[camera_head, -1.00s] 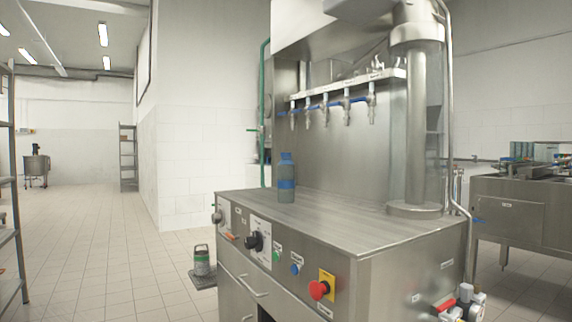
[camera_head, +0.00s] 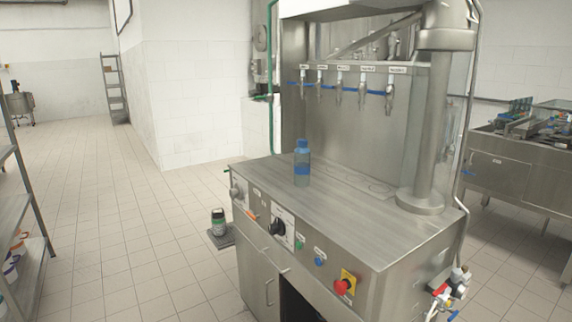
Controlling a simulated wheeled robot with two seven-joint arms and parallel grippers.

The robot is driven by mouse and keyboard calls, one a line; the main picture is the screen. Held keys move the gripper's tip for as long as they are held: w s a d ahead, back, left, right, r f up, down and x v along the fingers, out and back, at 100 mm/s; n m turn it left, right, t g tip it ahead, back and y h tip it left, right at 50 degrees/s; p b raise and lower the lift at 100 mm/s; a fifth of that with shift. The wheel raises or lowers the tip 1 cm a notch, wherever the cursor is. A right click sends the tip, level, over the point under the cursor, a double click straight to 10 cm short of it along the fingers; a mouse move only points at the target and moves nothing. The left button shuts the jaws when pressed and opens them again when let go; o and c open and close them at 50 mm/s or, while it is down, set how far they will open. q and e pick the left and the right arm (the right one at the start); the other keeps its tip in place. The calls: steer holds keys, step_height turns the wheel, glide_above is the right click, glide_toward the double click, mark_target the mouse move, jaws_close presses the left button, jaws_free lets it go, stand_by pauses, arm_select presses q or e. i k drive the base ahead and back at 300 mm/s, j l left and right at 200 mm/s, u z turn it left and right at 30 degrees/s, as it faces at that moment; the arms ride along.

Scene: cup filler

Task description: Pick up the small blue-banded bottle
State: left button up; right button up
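The small blue-banded bottle (camera_head: 302,164) stands upright on the steel worktop (camera_head: 345,218) of the filling machine, toward its left end. It has a blue cap and a blue band around its greyish body. Nothing touches it. Neither of my grippers shows in the head view.
A row of several filling nozzles (camera_head: 363,92) hangs behind and above the bottle. A thick steel column (camera_head: 426,130) stands at the worktop's right. A red emergency button (camera_head: 342,287) sits on the front panel. A shelf rack (camera_head: 22,215) is at far left, with open tiled floor between.

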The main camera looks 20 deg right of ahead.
mark_target(302, 153)
steer(key=i+j, duration=0.15)
steer(key=j, duration=0.25)
steer(key=i+j+z, duration=0.15)
steer(key=j, duration=0.25)
steer(key=i+j, duration=0.1)
steer(key=j, duration=0.3)
steer(key=i+j+z, duration=0.15)
steer(key=j, duration=0.25)
steer(key=i+j, duration=0.1)
steer(key=j, duration=0.3)
steer(key=i+j+z, duration=0.15)
steer(key=i, duration=0.25)
steer(key=i+j+z, duration=0.2)
steer(key=i, duration=0.2)
